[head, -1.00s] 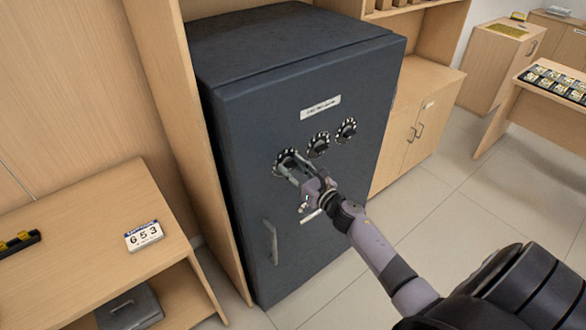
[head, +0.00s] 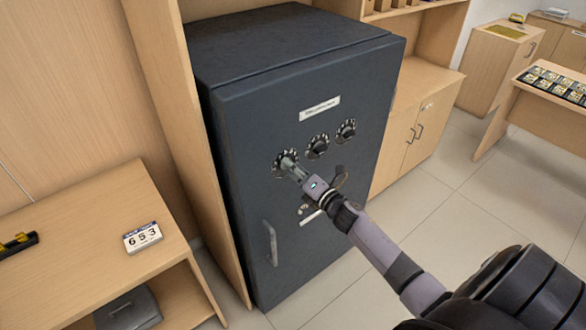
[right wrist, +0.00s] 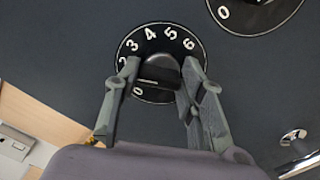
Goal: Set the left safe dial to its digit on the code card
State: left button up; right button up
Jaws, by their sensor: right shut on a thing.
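The dark safe (head: 240,190) has three round black dials with white digits in a slanting row on its door. My right gripper (head: 290,167) is at the left dial (head: 280,158). In the right wrist view, its two fingers (right wrist: 160,76) are closed on the knob (right wrist: 160,68) of the left dial (right wrist: 150,37). Digits 2 to 6 show around the upper rim and a 0 at lower left. I cannot tell which digit the knob points to. The code card (head: 143,237) on the low wooden desk reads 6 5 3. My left gripper is out of view.
The middle dial (head: 317,146) and right dial (head: 346,130) are up and right of the left one. A door handle (head: 270,243) and a lever (head: 338,180) project from the safe door. A wooden cabinet wall (head: 185,130) stands close at its left.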

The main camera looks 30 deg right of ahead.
jog(key=m, duration=0.8)
jog(key=m+p, duration=0.1)
jog(key=m, duration=0.7)
jog(key=m+p, duration=0.1)
jog(key=m, duration=0.7)
jog(key=shift+f, duration=0.4)
jog(key=o, duration=1.1)
jog(key=shift+o, duration=0.2)
jog(key=shift+s, duration=0.1)
